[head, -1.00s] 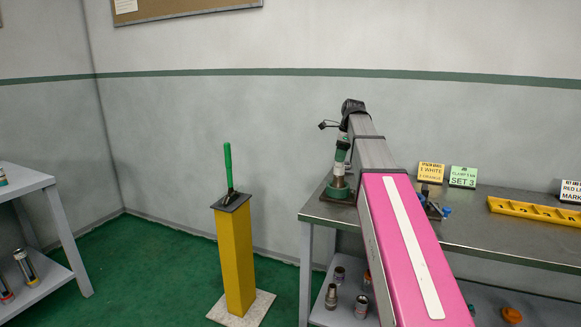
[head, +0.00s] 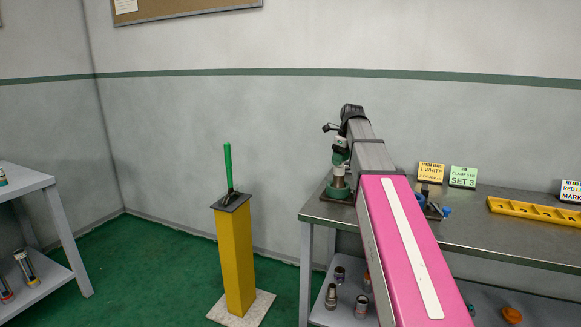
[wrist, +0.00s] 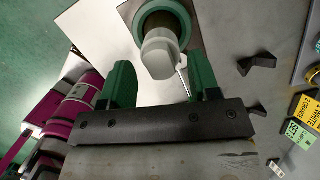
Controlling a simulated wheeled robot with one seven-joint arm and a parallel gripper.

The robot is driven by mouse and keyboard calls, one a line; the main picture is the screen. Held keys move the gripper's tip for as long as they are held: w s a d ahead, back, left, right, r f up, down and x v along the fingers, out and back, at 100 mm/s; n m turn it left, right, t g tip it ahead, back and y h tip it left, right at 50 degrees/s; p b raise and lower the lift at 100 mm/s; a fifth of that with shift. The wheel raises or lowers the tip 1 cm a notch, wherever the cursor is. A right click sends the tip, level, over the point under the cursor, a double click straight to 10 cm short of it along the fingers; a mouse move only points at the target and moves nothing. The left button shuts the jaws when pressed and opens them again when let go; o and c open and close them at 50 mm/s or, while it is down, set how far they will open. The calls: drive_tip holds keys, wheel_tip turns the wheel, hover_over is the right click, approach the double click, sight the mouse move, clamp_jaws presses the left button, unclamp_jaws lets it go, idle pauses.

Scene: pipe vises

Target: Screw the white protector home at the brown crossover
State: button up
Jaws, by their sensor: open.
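A pale white-grey rounded piece, seemingly the white protector (wrist: 160,54), stands over a green ring-shaped vise (wrist: 181,19) in the wrist view. My gripper (wrist: 163,76) is open, with one green finger on each side of the white piece's near end. Gaps show between the fingers and the piece. In the head view my gripper (head: 340,153) is small, just above the green vise (head: 337,190) at the bench's left end. A brownish surface shows inside the ring; I cannot make out the crossover clearly or how deep the protector sits on it.
The metal bench (head: 475,225) carries a yellow sign (head: 431,172), a green sign (head: 463,177) and a yellow slotted rack (head: 535,211). Dark clamp parts (wrist: 257,63) lie right of the vise. A yellow pedestal (head: 235,255) with a green lever stands left, with open floor between.

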drive_tip(key=shift+f, duration=0.35)
drive_tip(key=shift+w+a, duration=0.1)
drive_tip(key=shift+a, duration=0.05)
clamp_jaws()
drive_tip(key=m, duration=0.4)
drive_tip(key=shift+h, duration=0.3)
drive_tip(key=m+h, duration=0.1)
drive_tip(key=m, duration=0.4)
drive_tip(key=shift+t, duration=0.4)
